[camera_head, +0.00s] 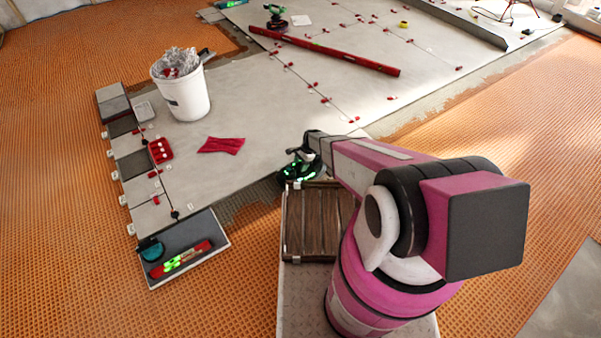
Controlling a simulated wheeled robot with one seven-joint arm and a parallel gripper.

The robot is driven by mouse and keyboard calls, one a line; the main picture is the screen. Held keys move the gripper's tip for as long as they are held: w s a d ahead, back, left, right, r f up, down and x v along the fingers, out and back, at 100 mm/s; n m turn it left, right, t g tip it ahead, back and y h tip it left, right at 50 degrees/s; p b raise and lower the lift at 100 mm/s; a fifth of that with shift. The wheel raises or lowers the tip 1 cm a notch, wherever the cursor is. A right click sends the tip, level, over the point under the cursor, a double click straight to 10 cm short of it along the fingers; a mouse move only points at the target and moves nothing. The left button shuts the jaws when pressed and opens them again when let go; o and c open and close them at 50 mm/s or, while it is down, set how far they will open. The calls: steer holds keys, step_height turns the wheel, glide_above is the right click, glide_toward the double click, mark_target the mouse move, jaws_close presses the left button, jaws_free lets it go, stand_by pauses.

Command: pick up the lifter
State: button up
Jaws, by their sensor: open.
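My gripper (297,160) is at the end of my pink arm, low over the near edge of the grey tiles, just behind the wooden crate. Its jaws are open, though the fingers are small and partly hidden. A dark thing with bright green marks, which looks like the lifter (291,174), sits right under and around the fingertips. I cannot tell its full outline or whether the fingers touch it. A black and green tool (276,17) with a red part stands far back on the tiles.
A slatted wooden crate (318,222) stands nearest my arm. A grey tray (205,226) holds a red-green level. A long red bar (325,51) lies behind.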

steer(key=shift+f, duration=0.2)
stand_by(0.3)
steer(key=shift+c, duration=0.3)
jaws_close()
steer(key=shift+r, duration=0.1)
steer(key=shift+r, duration=0.9)
step_height(320, 180, up, 3)
steer(key=shift+f, duration=0.1)
steer(key=s+a+r, duration=0.7)
steer(key=s+a, duration=0.1)
steer(key=a, duration=0.1)
step_height(320, 180, up, 7)
steer(key=shift+d, duration=0.2)
stand_by(0.6)
